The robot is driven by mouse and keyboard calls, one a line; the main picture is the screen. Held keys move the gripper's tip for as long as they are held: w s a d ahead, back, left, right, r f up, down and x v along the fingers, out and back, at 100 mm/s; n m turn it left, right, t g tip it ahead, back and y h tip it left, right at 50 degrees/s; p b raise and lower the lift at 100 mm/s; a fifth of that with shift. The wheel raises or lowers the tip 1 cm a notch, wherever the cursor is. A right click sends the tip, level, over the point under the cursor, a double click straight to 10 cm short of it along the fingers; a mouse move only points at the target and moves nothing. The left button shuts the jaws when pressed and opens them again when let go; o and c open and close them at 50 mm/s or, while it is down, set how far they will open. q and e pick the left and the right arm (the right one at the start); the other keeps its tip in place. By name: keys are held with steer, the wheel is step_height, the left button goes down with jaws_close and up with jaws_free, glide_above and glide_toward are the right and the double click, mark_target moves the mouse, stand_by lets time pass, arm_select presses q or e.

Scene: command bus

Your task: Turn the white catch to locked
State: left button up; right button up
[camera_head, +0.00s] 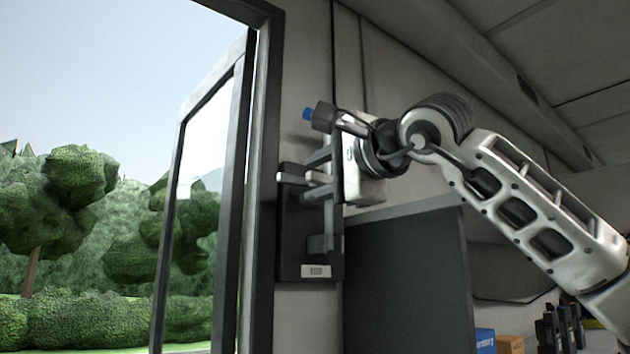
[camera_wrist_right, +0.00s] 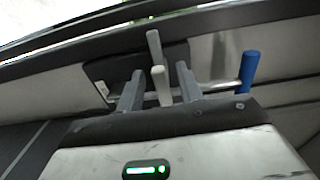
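The white catch (camera_head: 292,178) is on a dark upright plate (camera_head: 296,235) on the wall beside the open door. In the right wrist view, a pale lever (camera_wrist_right: 161,86), which looks like the catch, stands between my two fingers. My right gripper (camera_head: 320,170) is at the plate, partly covering it in the head view. Its fingers (camera_wrist_right: 160,90) are spread, with gaps visible on both sides of the lever. I cannot tell how deep the lever sits between them. A second greyish piece (camera_wrist_right: 153,45) shows behind it. My left gripper is not in view.
A blue-ended handle (camera_head: 308,114) juts out above the plate; its blue grip (camera_wrist_right: 249,70) is right of my fingers in the wrist view. A dark partition (camera_head: 408,285) stands below my right arm. Blue and orange boxes (camera_head: 510,344) sit at the lower right.

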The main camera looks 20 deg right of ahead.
steer(key=b+v, duration=0.4)
steer(key=v, duration=1.1)
steer(key=shift+w+a, duration=0.1)
steer(key=shift+w, duration=0.05)
